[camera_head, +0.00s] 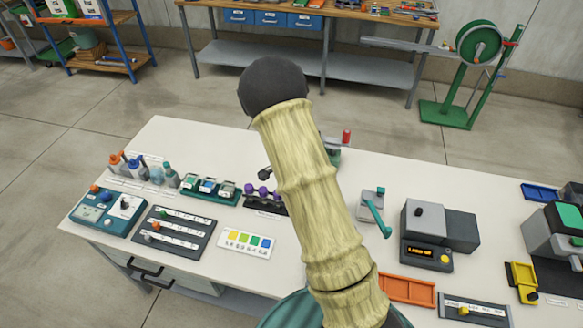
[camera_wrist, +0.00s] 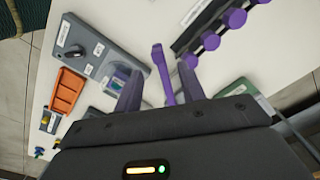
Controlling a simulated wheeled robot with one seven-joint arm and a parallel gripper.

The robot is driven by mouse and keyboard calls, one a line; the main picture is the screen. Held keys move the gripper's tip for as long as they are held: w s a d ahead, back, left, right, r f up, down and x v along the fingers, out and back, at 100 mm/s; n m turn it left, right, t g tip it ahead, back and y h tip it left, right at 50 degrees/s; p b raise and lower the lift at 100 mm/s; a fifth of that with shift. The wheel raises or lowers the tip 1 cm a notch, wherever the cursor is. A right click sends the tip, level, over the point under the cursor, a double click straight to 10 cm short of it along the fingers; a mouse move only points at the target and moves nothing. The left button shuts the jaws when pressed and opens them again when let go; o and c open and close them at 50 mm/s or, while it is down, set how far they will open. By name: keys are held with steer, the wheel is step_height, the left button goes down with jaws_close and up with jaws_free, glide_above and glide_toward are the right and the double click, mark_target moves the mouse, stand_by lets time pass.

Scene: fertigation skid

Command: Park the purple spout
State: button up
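In the wrist view, the purple spout (camera_wrist: 161,72) is a slim bar with a rounded far end. It lies between the two fingers of my gripper (camera_wrist: 159,88), which stand apart with a gap visible on each side of it. The spout's near end is hidden behind the gripper body, and I cannot tell how close in height the fingers are to it. In the head view my arm covers the middle of the bench, and neither my gripper nor the spout can be made out.
A dark rack with purple knobs (camera_wrist: 212,41) is right of the spout; it also shows in the head view (camera_head: 262,192). A grey panel with a dark knob (camera_wrist: 76,52) and an orange tray (camera_wrist: 66,90) lie left. A teal-handled device (camera_head: 376,212) stands right of my arm.

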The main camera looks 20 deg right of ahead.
step_height(320, 180, up, 12)
steer(key=b, duration=0.1)
stand_by(0.6)
steer(key=s+a+r+n+t, duration=0.1)
steer(key=s+n, duration=0.6)
steer(key=s, duration=0.2)
steer(key=s+a+r+n+t, duration=0.1)
steer(key=s+a+r+n, duration=0.1)
steer(key=s+n, duration=0.4)
steer(key=s, duration=0.2)
steer(key=shift+s+r+n+t, duration=0.25)
steer(key=shift+s+n+t, duration=0.05)
steer(key=shift+s+n, duration=0.1)
